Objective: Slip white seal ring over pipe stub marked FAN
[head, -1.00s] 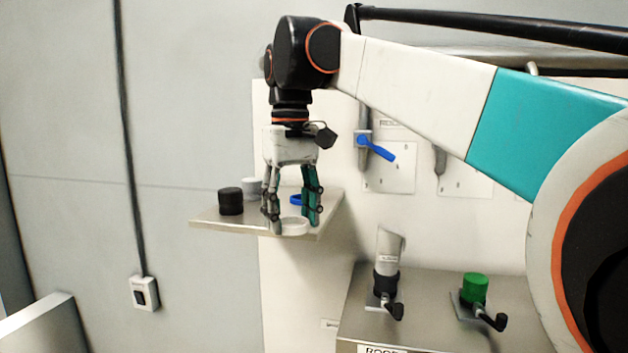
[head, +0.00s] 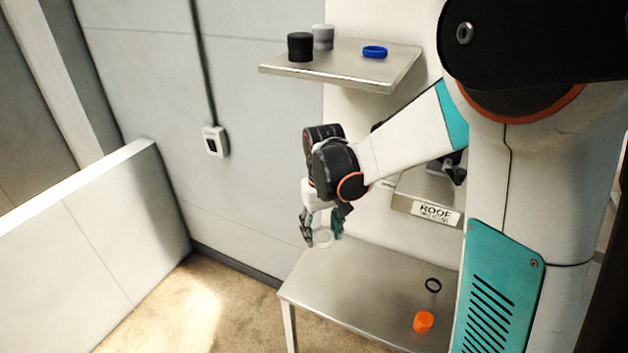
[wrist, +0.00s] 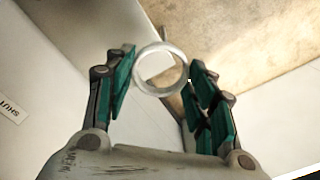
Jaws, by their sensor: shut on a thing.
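My gripper (head: 321,229) is shut on the white seal ring (head: 323,238) and holds it in the air, near the back left corner of the low steel table. In the wrist view the ring (wrist: 160,47) sits between the two teal fingertips (wrist: 160,78), its opening facing the camera. No pipe stub with a FAN mark can be made out in the current views. My arm hides much of the area with the ROOF label.
The low steel table (head: 345,280) carries a black ring (head: 433,285) and an orange cap (head: 423,321). The upper shelf (head: 345,70) holds a black cap (head: 300,46), a grey cap (head: 323,37) and a blue ring (head: 375,52). A ROOF label (head: 436,212) marks the ledge at right.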

